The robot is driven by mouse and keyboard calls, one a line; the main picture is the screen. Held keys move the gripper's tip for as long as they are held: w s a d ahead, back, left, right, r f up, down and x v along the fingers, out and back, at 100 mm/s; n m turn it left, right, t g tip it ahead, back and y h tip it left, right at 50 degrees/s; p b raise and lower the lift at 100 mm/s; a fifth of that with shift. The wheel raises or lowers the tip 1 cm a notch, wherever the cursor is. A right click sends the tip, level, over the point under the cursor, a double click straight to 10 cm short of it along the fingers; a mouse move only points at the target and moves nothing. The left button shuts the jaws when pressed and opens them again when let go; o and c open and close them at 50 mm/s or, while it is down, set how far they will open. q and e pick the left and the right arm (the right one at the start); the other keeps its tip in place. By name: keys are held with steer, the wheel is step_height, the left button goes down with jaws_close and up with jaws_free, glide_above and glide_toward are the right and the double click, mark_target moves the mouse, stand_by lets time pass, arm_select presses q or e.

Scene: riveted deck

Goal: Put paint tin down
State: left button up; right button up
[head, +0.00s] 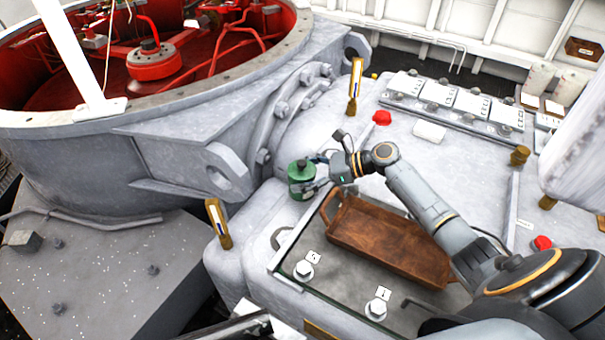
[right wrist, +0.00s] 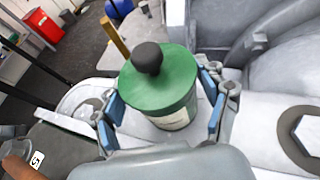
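The paint tin (head: 302,180) is a green cylinder with a dark round knob on its lid. It stands upright at the left edge of the pale machine housing. My right gripper (head: 308,176) reaches it from the right. In the right wrist view the tin (right wrist: 160,90) sits between the blue-padded fingers of my right gripper (right wrist: 162,95), whose tips bend in against its sides. The tin's underside is hidden, so I cannot tell whether it touches the surface. My left gripper is not clearly in view.
A brown wooden tray (head: 390,240) lies right of the tin on the housing. Brass posts (head: 355,80) (head: 218,224) stand behind and in front of the tin. A flange with large bolts (head: 282,108) and a lug (head: 228,172) lie close on its left.

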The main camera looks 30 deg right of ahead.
steer(key=shift+r, duration=0.25)
steer(key=v, duration=1.2)
